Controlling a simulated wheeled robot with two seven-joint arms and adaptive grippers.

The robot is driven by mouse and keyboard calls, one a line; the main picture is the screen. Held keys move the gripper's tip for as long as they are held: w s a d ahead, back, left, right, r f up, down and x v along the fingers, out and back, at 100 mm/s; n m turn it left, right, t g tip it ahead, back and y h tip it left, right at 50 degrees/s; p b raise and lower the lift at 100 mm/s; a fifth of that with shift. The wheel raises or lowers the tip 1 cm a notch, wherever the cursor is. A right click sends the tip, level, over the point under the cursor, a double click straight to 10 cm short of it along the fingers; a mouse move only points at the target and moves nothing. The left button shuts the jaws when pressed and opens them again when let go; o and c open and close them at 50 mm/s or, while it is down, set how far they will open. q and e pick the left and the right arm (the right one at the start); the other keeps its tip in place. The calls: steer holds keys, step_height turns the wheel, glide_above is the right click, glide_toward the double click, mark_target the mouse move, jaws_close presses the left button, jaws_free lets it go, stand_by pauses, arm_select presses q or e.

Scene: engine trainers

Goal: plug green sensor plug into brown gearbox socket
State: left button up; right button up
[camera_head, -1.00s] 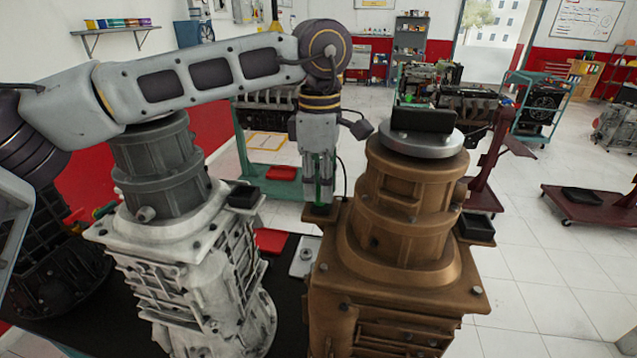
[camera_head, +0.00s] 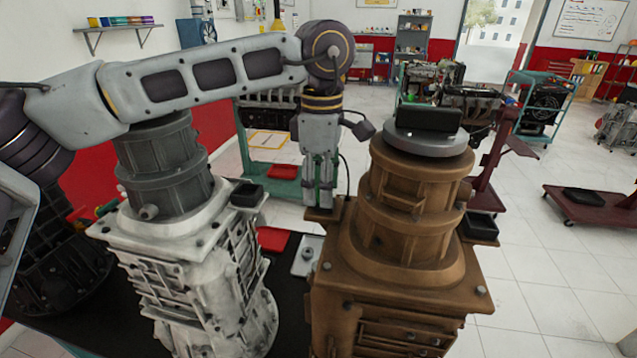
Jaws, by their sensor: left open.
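The brown gearbox (camera_head: 395,295) stands upright at centre right, with a round brown housing on top. A small ledge (camera_head: 322,215) sticks out at its upper left corner, and the socket there is largely hidden by my fingers. My left gripper (camera_head: 320,200) points straight down over this ledge, its fingertips at or just above it. The fingers are slightly apart. A thin trace of green shows between them; the green sensor plug itself cannot be made out clearly, nor how deep it sits. My right gripper is not in view.
A pale grey gearbox (camera_head: 190,275) stands close on the left, under my left arm. Black blocks sit on the grey gearbox's corner (camera_head: 247,195) and the brown gearbox's right ledge (camera_head: 478,226). A red tray (camera_head: 273,239) lies between them.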

mark_target(320, 183)
arm_select(q)
steer(key=shift+d+r, duration=0.15)
steer(key=shift+r, duration=0.2)
step_height(320, 183, up, 11)
steer(key=shift+a, duration=0.25)
steer(key=shift+r, duration=0.1)
steer(key=shift+d, duration=0.15)
